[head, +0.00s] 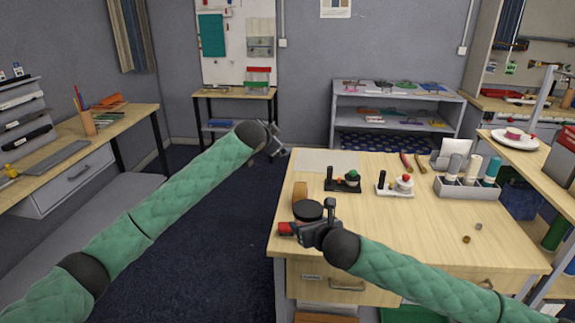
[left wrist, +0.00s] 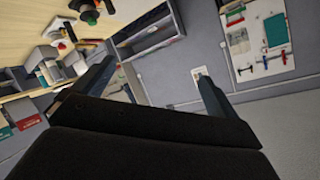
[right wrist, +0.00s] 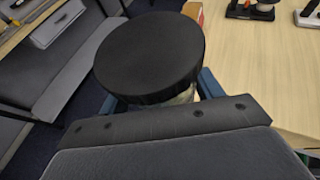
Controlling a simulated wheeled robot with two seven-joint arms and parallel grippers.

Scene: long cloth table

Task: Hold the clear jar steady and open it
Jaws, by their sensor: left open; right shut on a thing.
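The clear jar has a wide black lid (head: 307,210) and stands near the left front corner of the table. In the right wrist view the black lid (right wrist: 150,55) fills the middle, with a strip of the clear jar (right wrist: 182,95) showing under it. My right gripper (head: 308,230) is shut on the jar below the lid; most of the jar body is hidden. My left gripper (head: 276,143) is open and empty, up in the air left of the table and well apart from the jar. In the left wrist view its fingers are spread with nothing between them.
A red object (head: 286,228) lies beside the jar at the table's left edge. The table's front middle is mostly clear, with two small nuts (head: 466,239).

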